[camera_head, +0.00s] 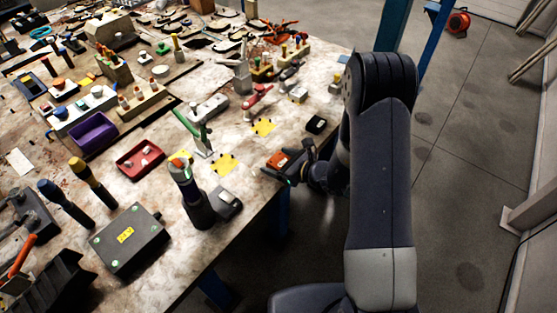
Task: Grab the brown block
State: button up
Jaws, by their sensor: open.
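A small reddish-brown block (278,159) lies near the right edge of the worktable, the closest match to a brown block. My gripper (287,162) reaches in from the right at the table edge. It is open, with its dark fingers spread around or just above the block. I cannot tell whether they touch it. Part of the block is hidden by the gripper.
The cluttered worktable (240,262) has a small black block (316,124) just beyond the gripper. Yellow patches (224,163), a dark upright tool (190,190) and a red tray (140,158) are to the left. Open floor (450,190) lies right.

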jog(key=shift+w+a+f, duration=0.15)
jog(key=shift+a, duration=0.05)
jog(key=shift+c, duration=0.2)
jog(key=c, duration=1.6)
jog(key=shift+r, duration=0.2)
